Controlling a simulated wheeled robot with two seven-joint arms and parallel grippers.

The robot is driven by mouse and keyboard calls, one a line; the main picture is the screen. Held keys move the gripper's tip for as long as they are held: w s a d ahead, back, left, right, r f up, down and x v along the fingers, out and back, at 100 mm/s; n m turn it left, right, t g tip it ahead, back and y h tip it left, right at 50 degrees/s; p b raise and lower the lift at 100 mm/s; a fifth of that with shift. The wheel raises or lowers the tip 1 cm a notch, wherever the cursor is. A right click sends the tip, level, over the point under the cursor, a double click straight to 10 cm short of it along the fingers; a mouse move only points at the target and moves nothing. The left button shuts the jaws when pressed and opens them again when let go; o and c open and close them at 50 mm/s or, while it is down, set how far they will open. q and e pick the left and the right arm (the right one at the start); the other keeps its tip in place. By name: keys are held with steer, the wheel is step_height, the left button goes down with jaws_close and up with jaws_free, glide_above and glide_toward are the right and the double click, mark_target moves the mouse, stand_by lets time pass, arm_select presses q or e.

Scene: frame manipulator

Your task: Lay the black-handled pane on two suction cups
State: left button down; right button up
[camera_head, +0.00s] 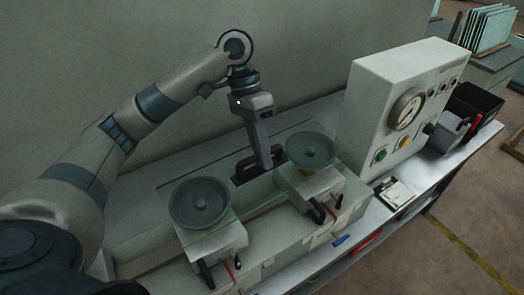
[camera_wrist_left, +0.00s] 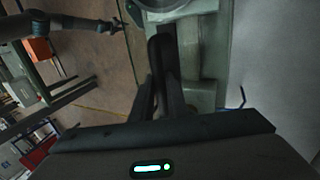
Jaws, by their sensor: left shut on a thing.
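The clear glass pane (camera_head: 262,196) shows by its thin greenish edges, lying about level over the two round grey suction cups, the near one (camera_head: 200,204) and the far one (camera_head: 310,150). I cannot tell whether it touches them. Its black handle (camera_head: 246,170) is on the upper side. My left gripper (camera_head: 268,163) points down and is shut on the handle. The left wrist view shows the fingers (camera_wrist_left: 160,95) at the dark handle (camera_wrist_left: 160,50), with part of a cup (camera_wrist_left: 165,10) at the top. My right gripper (camera_wrist_left: 120,24) seems to show small and dark there; its jaws are unclear.
A white control box (camera_head: 395,105) with a gauge and buttons stands close right of the far cup. A black bin (camera_head: 475,113) is beyond it. Red and blue hand levers (camera_head: 341,240) lie along the bench front. A wall is behind; glass sheets (camera_head: 484,28) stand far right.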

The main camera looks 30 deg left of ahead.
arm_select(q)
steer(key=shift+f, duration=0.1)
steer(key=c, duration=1.6)
jaws_free()
steer(key=shift+s, duration=0.1)
steer(key=shift+c, duration=0.2)
steer(key=shift+b+v, duration=0.35)
steer(key=shift+v, duration=0.45)
steer(key=b+v, duration=0.2)
steer(key=v, duration=1.4)
steer(key=shift+f, duration=0.1)
steer(key=shift+s+f, duration=0.1)
